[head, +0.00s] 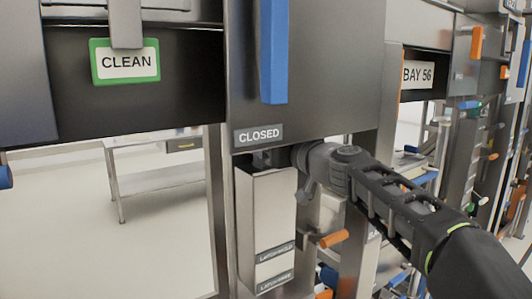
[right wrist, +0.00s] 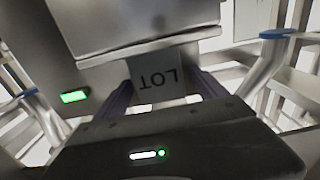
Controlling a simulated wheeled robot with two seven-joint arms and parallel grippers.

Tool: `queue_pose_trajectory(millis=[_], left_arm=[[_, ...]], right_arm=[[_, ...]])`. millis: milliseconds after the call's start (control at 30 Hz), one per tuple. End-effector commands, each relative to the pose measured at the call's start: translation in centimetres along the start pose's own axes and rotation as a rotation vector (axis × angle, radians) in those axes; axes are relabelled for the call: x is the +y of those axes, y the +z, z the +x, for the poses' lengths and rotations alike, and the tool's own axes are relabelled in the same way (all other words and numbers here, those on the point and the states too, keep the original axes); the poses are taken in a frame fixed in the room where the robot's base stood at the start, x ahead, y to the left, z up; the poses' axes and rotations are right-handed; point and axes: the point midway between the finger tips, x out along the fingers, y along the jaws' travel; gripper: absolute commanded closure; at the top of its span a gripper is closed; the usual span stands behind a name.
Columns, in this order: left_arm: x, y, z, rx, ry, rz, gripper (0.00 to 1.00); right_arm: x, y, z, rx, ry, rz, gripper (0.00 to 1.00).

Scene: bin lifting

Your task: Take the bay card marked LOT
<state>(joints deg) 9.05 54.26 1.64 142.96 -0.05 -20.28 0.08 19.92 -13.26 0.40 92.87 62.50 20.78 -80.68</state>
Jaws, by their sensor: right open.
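The LOT card (right wrist: 157,88) is a grey plate whose letters appear upside down in the right wrist view. It hangs at the lower edge of a grey metal housing. My right gripper (right wrist: 165,92) is open, with one dark finger on each side of the card; I cannot tell whether either touches it. In the head view my right gripper (head: 283,156) is just under the panel marked CLOSED (head: 259,135), partly hidden, and I cannot make out the LOT card there. My left gripper is not in view.
A green-framed CLEAN card (head: 125,62) hangs at left. A blue handle (head: 273,50) is on the dark panel. A pale box (head: 266,220) stands just below my right gripper, and an orange handle (head: 334,239) juts out near my forearm. A BAY 56 sign (head: 417,75) is at right.

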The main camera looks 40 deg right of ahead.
Motion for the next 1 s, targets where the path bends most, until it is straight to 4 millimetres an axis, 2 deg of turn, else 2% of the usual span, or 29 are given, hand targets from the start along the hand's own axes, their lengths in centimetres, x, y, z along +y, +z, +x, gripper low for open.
queue_pose_trajectory(millis=[467,1000], left_arm=[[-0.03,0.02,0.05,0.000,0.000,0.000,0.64],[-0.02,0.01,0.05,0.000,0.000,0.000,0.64]], right_arm=[[-0.01,0.01,-0.05,0.000,0.000,0.000,0.18],[-0.01,0.01,-0.06,0.000,0.000,0.000,0.61]])
